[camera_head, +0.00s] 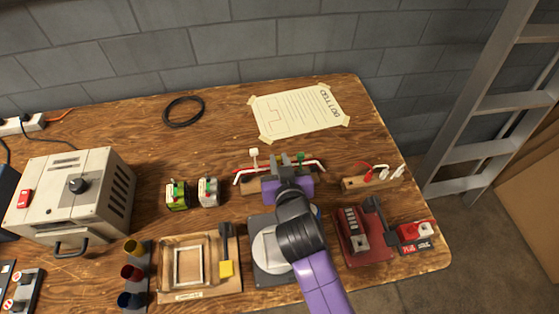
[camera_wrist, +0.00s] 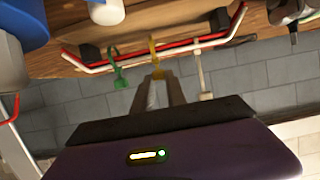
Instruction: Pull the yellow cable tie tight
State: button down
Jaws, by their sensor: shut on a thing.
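The yellow cable tie (camera_wrist: 154,50) loops around the red and white wires (camera_wrist: 85,63) in the wrist view, between a green tie (camera_wrist: 118,65) and a white tie (camera_wrist: 200,72). My gripper (camera_wrist: 159,84) is shut on the yellow tie's hanging end. In the head view my gripper (camera_head: 287,160) is at the wire bundle and hides the yellow tie. There the white tie (camera_head: 254,154) stands to the left of my gripper and the green tie (camera_head: 301,158) to the right. I cannot tell how tight the yellow loop is.
The wires rest on a wooden block (camera_head: 251,186) on the table. A small wooden board with a red wire (camera_head: 372,180) lies to the right. Two small boxes (camera_head: 208,191) sit to the left. A paper sheet (camera_head: 298,111) and a black cable ring (camera_head: 184,111) lie behind.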

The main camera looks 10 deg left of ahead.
dwell(0.4)
notch_tip(320, 180, up, 4)
jog(key=p, duration=0.3)
jog(key=shift+r, duration=0.25)
jog(key=c, duration=1.3)
grip_release()
jog(key=shift+s, duration=0.1)
jog(key=v, duration=0.7)
jog(key=shift+s+d+r, duration=0.1)
jog(key=shift+s+r, duration=0.05)
jog(key=shift+s, duration=0.15)
